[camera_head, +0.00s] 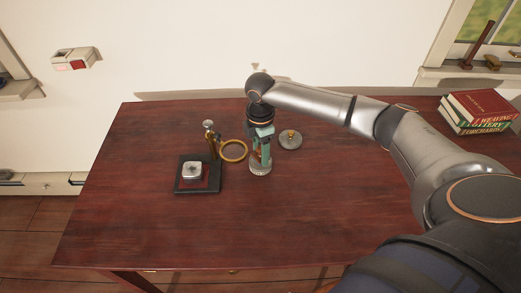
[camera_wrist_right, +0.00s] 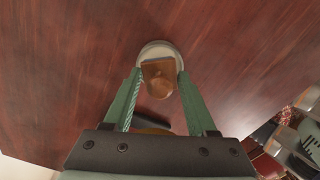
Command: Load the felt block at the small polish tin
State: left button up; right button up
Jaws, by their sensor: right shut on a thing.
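My right gripper (camera_head: 261,156) points down at the middle of the table, its green fingers shut on a brown wooden-looking piece, which I take to be the felt block (camera_wrist_right: 158,72). A small round pale grey tin with a ribbed side (camera_head: 261,170) is directly below the fingers. It also shows as a pale rim around the brown piece in the right wrist view (camera_wrist_right: 160,46). I cannot tell whether the block touches the tin or is just above it. A round grey lid with a brass knob (camera_head: 290,140) lies to the right. My left gripper is out of view.
A brass ring on a post (camera_head: 234,151) is close by the gripper. Stacked books (camera_head: 478,110) are at the right end. The table's front (camera_head: 200,235) is clear.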

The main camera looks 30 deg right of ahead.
aim_at(260, 147)
jog(key=shift+f, duration=0.55)
dwell(0.4)
jog(key=shift+s+f+p, duration=0.1)
jog(key=shift+f+p, duration=0.05)
jog(key=shift+p, duration=0.25)
dwell(2.1)
notch_tip(260, 147, up, 7)
jog(key=p, duration=0.8)
jog(key=shift+r+p, duration=0.2)
jog(key=shift+p, duration=0.15)
jog(key=shift+f, duration=0.1)
jog(key=shift+c, duration=0.2)
